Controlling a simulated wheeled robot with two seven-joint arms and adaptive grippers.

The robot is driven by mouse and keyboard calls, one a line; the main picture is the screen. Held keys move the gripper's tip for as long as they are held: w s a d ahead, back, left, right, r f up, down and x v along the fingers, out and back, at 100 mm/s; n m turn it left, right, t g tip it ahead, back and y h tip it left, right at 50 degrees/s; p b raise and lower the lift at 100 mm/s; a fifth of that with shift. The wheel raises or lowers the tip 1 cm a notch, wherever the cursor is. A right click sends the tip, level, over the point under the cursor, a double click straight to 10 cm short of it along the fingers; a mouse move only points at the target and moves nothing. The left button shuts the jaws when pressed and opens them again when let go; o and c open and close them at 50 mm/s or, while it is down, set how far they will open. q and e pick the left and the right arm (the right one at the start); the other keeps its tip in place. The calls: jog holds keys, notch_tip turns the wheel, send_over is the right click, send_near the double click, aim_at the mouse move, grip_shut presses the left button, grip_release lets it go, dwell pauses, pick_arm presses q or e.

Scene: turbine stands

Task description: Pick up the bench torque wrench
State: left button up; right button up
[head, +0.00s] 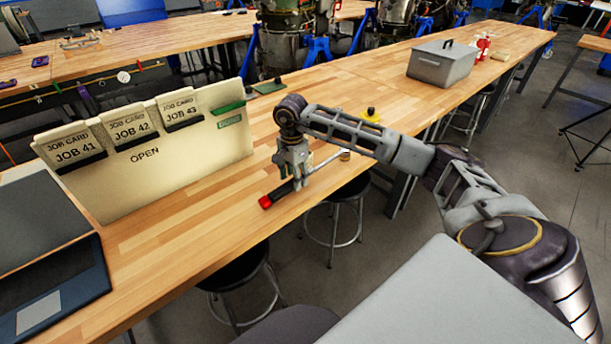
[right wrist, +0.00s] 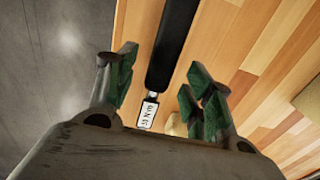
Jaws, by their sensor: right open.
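The bench torque wrench (head: 280,193) lies on the wooden bench near its front edge, with a red handle end and a black grip. A thin silver shaft reaches up and right from beneath my right gripper (head: 295,181). In the right wrist view the wrench's black grip (right wrist: 172,45) and white label run between the open green fingers (right wrist: 162,90). The fingers straddle it, with visible gaps on both sides. The wrench's far end is hidden behind the gripper body in that view. My left gripper is not in view.
A cream job card holder (head: 150,150) stands on the bench to the left, with a laptop (head: 50,270) nearer. A grey metal box (head: 441,64) sits farther along. A yellow item (head: 371,115) is behind my right arm. Stools stand below the front edge.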

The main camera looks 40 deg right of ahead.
jog(key=shift+f, duration=1.3)
jog(key=shift+c, duration=0.9)
jog(key=c, duration=0.5)
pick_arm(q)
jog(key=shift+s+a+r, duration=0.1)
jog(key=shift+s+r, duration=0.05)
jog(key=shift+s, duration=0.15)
pick_arm(e)
grip_shut()
